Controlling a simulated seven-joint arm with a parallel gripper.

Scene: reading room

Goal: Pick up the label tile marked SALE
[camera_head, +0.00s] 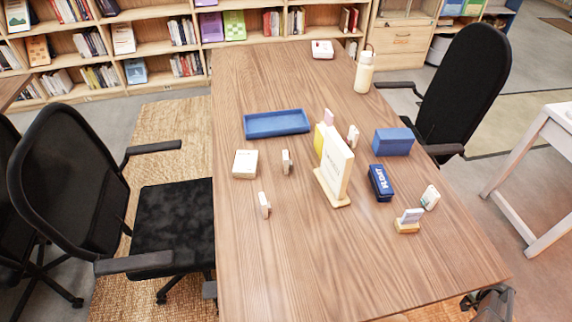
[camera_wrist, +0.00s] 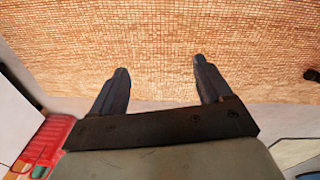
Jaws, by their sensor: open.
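Several small upright white tiles stand on the wooden table (camera_head: 285,265) in the head view. One tile (camera_head: 264,205) is at the front left, one (camera_head: 286,162) is behind it, and one (camera_head: 353,137) is behind the sign. Another tile (camera_head: 430,197) is at the right, and a pale tile (camera_head: 411,215) sits in a yellow-tan base. Their markings are too small to read, so I cannot tell which one says SALE. My gripper (camera_wrist: 160,66) is open and empty in the wrist view, over a tan woven surface, with no tile near it.
A wooden sign (camera_head: 334,165) stands mid-table. Around it are a blue tray (camera_head: 277,124), a blue box (camera_head: 393,141), a dark blue case (camera_head: 381,183) and a white box (camera_head: 245,164). A cream bottle (camera_head: 364,72) stands farther back. The table's front is clear. Chairs flank it.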

